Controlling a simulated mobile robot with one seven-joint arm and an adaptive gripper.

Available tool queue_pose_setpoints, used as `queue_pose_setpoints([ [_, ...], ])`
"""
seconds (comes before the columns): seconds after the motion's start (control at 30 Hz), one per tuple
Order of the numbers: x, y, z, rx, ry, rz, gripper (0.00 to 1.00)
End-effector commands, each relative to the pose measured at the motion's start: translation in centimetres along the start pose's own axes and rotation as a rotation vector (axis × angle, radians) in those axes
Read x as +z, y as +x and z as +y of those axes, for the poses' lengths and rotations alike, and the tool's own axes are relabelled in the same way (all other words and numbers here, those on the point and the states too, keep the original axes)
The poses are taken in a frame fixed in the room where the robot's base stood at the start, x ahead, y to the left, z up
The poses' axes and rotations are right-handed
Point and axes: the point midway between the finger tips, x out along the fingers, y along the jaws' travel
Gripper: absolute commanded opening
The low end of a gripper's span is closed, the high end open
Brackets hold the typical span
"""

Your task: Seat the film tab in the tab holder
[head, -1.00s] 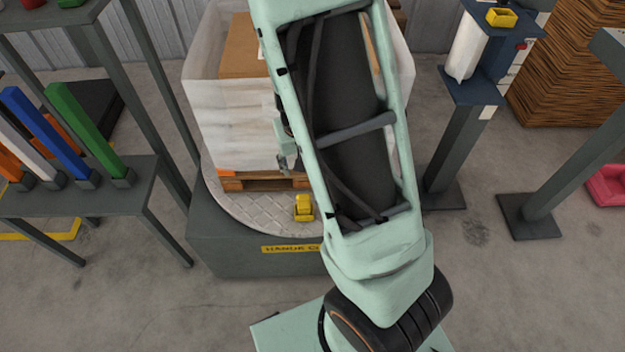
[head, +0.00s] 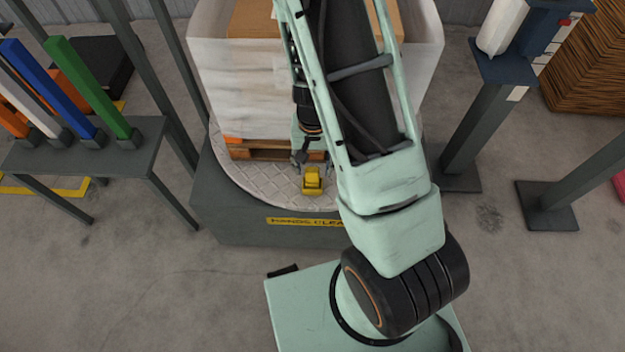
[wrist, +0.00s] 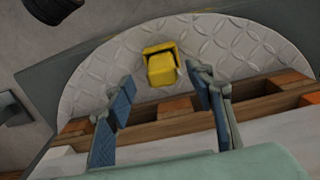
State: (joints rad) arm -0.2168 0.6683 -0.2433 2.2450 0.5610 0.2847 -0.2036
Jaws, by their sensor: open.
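A small yellow piece (head: 312,181) sits on the grey patterned turntable (head: 262,184), in front of the wrapped pallet load. I cannot tell whether it is the film tab or the tab holder. In the wrist view the yellow piece (wrist: 161,67) has a raised rim along one edge and lies just beyond and between my fingertips. My gripper (head: 314,160) is open and empty, low beside the pallet, its blue-grey fingers pointing toward the piece. No contact shows. No separate tab or holder can be made out.
The white-wrapped load (head: 240,85) on a wooden pallet (head: 262,150) stands close behind my gripper. A post with a white film roll (head: 503,25) is at right. A rack with coloured bars (head: 87,88) is at left. Front turntable surface is mostly clear.

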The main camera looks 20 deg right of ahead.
Motion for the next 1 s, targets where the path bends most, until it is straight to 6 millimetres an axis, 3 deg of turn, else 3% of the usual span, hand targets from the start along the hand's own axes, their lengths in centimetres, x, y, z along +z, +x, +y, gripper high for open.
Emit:
queue_pose_setpoints([
  [0.27,-0.3,4.2,-0.2,0.001,0.001,-0.001,0.49],
  [0.53,-0.4,4.5,-0.2,0.0,-0.001,0.0,0.49],
  [0.93,-0.3,4.5,-0.2,0.0,-0.001,0.0,0.05],
  [1.0,-0.3,4.5,-0.2,0.0,-0.001,0.0,0.04],
])
